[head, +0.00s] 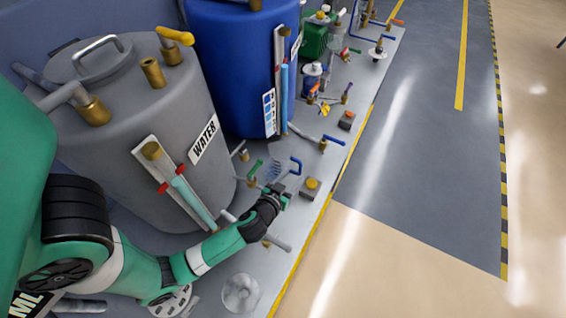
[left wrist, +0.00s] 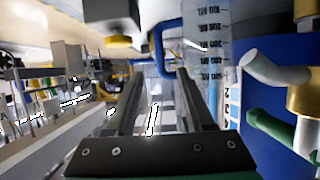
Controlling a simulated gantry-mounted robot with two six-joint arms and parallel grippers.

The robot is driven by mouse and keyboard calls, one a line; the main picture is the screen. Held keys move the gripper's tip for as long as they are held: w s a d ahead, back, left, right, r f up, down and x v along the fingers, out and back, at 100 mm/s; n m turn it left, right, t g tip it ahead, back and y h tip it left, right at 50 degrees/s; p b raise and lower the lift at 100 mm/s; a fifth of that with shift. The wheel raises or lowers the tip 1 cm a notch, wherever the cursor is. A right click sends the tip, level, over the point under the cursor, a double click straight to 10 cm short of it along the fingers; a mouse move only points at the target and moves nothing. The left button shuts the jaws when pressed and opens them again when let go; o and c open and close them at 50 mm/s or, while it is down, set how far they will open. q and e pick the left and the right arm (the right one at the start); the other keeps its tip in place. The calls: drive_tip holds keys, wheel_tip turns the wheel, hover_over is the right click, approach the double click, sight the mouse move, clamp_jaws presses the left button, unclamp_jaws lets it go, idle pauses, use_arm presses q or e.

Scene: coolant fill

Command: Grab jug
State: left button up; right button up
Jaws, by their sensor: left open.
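The jug (head: 272,172) is clear with a blue handle and stands on the grey bench in front of the water tank. In the left wrist view its graduated clear wall (left wrist: 206,42) fills the upper middle, and its blue handle (left wrist: 160,48) shows ahead, between the finger lines. My left gripper (head: 283,190) is open just in front of the jug, near the handle. In the wrist view the two fingers (left wrist: 165,85) are apart, with nothing seen held. Whether a finger touches the handle cannot be told. My right gripper is not in view.
A button box (head: 311,187) with a yellow button stands right of the gripper. A green-handled valve (head: 254,170) is close left of the jug. The grey water tank (head: 145,120) and blue tank (head: 235,70) stand behind. A clear round vessel (head: 240,292) is nearer. The floor at right is clear.

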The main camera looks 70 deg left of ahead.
sight(300, 168)
use_arm(q)
drive_tip(key=x, duration=0.6)
drive_tip(key=shift+b, duration=0.3)
drive_tip(key=b+x, duration=0.1)
drive_tip(key=x, duration=0.4)
drive_tip(key=shift+w+a+r, duration=0.1)
drive_tip(key=shift+w+a, duration=0.05)
drive_tip(key=shift+a, duration=0.05)
clamp_jaws()
